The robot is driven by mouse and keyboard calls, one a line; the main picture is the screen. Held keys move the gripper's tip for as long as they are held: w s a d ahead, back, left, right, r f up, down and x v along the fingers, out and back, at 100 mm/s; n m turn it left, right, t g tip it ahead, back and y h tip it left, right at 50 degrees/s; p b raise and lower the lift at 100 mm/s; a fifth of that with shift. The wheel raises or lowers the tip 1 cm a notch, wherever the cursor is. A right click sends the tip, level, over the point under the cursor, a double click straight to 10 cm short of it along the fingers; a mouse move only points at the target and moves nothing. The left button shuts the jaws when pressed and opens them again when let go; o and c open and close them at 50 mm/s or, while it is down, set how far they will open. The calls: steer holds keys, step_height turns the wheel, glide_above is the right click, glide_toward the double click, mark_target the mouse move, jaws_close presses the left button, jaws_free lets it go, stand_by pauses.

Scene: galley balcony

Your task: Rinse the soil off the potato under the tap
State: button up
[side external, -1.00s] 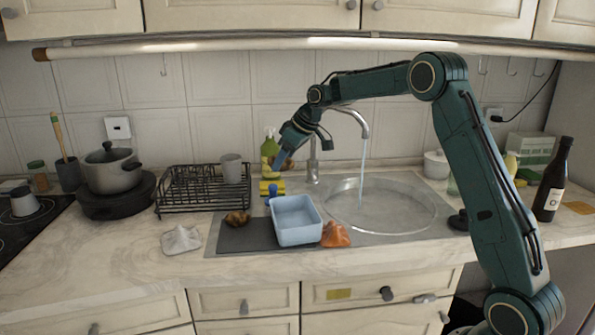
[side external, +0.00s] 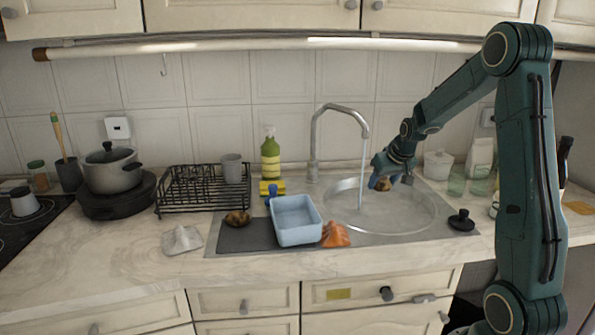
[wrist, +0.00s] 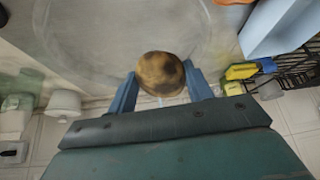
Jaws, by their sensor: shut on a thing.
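The potato (wrist: 161,72) is brown with dark soil-coloured patches. My gripper (side external: 381,182) is shut on it; in the wrist view the potato sits between the two blue fingers. The potato also shows in the side view (side external: 384,185), held above the round sink basin (side external: 345,212), right of the water stream. The tap (side external: 314,145) runs a thin stream of water (side external: 363,170) into the basin. The potato appears beside the stream; I cannot tell whether water touches it.
A pale blue tub (side external: 296,240), an orange cloth (side external: 336,236) and a small brown item (side external: 237,218) lie left of the basin. A green bottle (side external: 270,155) and yellow sponge (side external: 271,188) stand behind them. A black plug (side external: 461,219) lies at the right.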

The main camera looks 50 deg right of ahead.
steer(key=shift+s+d, duration=0.15)
steer(key=shift+s, duration=0.3)
steer(key=shift+w+d+f, duration=0.1)
steer(key=shift+w, duration=0.1)
steer(key=w+d+f, duration=0.2)
steer(key=w+d, duration=0.7)
steer(key=w, duration=0.1)
steer(key=shift+f, duration=0.3)
stand_by(0.8)
steer(key=shift+d, duration=0.1)
steer(key=shift+s+d, duration=0.4)
steer(key=shift+d, duration=0.05)
stand_by(0.9)
steer(key=shift+w+a, duration=0.45)
steer(key=shift+s+a, duration=0.1)
steer(key=shift+s, duration=0.05)
stand_by(0.5)
steer(key=s+a, duration=0.5)
steer(key=shift+s, duration=0.35)
stand_by(0.8)
